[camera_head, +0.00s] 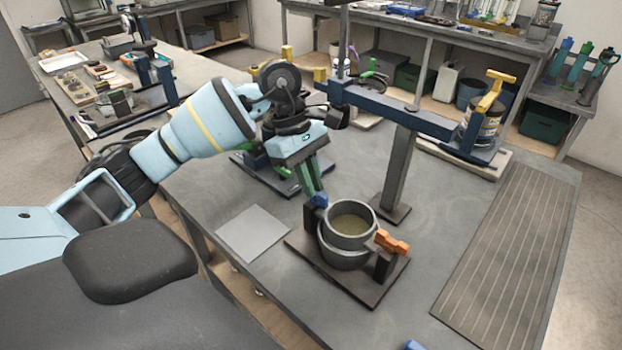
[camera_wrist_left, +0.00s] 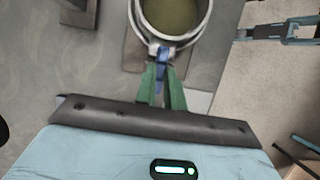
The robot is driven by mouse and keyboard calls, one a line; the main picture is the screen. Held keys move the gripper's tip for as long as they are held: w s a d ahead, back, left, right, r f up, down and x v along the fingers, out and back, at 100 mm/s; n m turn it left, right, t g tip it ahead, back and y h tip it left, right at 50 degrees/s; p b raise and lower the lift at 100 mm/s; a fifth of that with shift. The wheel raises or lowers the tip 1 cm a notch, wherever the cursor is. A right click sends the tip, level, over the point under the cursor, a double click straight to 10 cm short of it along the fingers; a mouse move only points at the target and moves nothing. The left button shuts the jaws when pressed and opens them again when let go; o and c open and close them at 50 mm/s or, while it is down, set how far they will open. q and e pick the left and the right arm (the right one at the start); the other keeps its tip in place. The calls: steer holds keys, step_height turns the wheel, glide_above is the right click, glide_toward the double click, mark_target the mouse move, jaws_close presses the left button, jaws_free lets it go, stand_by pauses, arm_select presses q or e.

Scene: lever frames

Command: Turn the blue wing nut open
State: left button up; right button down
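The blue wing nut (camera_head: 319,200) sits at the far left side of a round grey pot (camera_head: 350,222) in a dark clamp stand (camera_head: 372,290). In the left wrist view the blue wing nut (camera_wrist_left: 162,54) is at the near rim of the pot (camera_wrist_left: 170,38). My left gripper (camera_head: 313,190) reaches down to it from above. Its green fingertips (camera_wrist_left: 162,68) lie on both sides of the nut, close against it, and partly hide it. An orange wing nut (camera_head: 391,242) is on the pot's opposite side. My right gripper is out of view.
A dark post with a blue crossbar (camera_head: 420,118) stands behind the pot, with a yellow-handled can (camera_head: 483,118) at its right end. A grey sheet (camera_head: 252,233) lies left of the stand. A ribbed mat (camera_head: 510,260) covers the right side. A blue object (camera_head: 413,345) shows at the bottom edge.

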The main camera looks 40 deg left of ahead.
arm_select(q)
jaws_close()
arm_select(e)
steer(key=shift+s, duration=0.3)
